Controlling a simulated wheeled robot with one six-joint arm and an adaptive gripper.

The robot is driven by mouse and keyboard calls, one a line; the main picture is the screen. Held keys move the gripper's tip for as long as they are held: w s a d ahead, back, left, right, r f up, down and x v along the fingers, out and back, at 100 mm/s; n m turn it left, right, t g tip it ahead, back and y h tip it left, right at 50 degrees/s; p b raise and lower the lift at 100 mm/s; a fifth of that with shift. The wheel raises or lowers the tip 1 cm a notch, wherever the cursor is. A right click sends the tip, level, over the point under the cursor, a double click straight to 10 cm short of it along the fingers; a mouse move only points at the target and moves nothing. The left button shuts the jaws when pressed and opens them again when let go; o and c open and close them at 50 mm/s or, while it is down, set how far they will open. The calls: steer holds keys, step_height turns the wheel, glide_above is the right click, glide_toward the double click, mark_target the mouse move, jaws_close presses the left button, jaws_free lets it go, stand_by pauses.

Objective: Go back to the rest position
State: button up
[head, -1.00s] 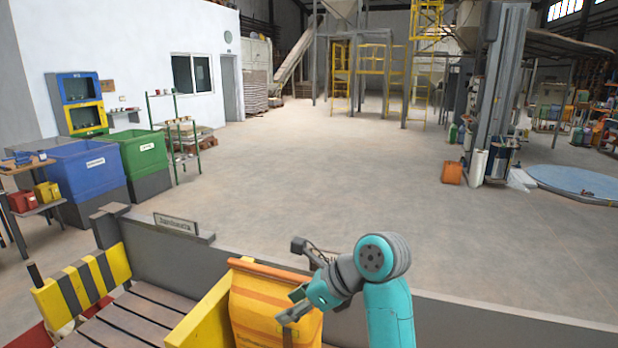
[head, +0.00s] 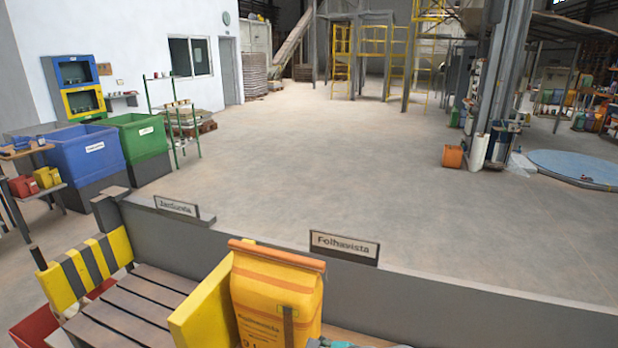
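An orange-yellow sack (head: 275,297) with an orange rolled top stands upright at the bottom middle of the head view. A yellow board (head: 203,308) stands along its left side. A small teal piece of my arm shows at the bottom edge, just right of the sack's foot. My gripper is outside the view, so I cannot see whether it is open or shut, or whether it holds anything.
A low grey wall (head: 440,301) runs behind the sack, with a "Folhavista" sign (head: 344,247) and another sign (head: 176,206) on it. A slatted pallet (head: 140,300) lies left of the sack. Blue (head: 88,158) and green (head: 137,140) bins stand at left. The floor beyond is clear.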

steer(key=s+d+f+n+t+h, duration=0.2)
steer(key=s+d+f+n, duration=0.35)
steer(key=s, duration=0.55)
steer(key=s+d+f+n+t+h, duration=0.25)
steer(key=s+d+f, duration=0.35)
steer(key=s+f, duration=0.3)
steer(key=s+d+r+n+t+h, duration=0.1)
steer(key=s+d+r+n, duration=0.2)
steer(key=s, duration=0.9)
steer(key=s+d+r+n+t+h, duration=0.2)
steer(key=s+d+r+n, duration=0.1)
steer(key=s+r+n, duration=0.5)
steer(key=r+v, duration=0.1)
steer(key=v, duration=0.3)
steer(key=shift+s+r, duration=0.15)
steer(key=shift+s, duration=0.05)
